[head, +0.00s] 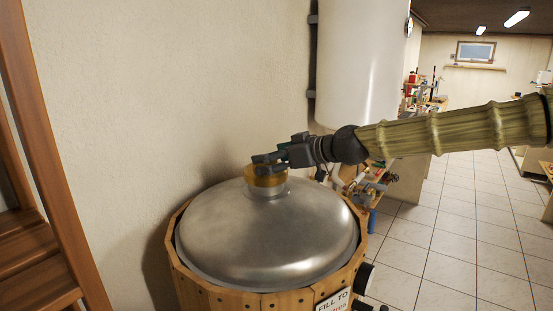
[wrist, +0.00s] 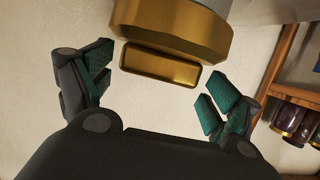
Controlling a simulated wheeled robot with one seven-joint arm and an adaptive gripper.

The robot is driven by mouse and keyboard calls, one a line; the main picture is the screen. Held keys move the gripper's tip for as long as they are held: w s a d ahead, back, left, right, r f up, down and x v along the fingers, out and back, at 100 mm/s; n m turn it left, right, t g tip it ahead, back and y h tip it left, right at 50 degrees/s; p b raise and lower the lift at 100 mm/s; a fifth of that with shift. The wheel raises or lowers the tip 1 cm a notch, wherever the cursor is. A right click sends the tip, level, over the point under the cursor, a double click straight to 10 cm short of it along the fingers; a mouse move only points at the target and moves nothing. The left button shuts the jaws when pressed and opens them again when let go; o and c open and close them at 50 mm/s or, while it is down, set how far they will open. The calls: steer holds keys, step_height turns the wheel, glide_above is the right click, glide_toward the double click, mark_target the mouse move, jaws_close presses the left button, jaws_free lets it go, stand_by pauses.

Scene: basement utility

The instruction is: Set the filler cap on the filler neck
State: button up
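The brass-coloured filler cap (head: 264,178) is at the top of the metal filler neck (head: 267,190), on the domed lid. It looks seated there and roughly level, but my gripper hides part of it in the head view. In the wrist view the cap (wrist: 176,28) shows its raised grip bar (wrist: 160,65), with a grey surface behind it. My gripper (head: 264,161) is just above the cap. In the wrist view my gripper (wrist: 158,82) has its fingers spread wide, with a clear gap on each side of the bar, and holds nothing.
The neck rises from a silver domed lid (head: 262,237) on a wooden slatted tub (head: 236,298). A wooden frame (head: 50,150) stands at left, and a white cylinder (head: 360,65) stands behind. Tiled floor (head: 440,230) is open at right.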

stand_by(0.4)
steer(key=v, duration=1.2)
steer(key=shift+d, duration=0.1)
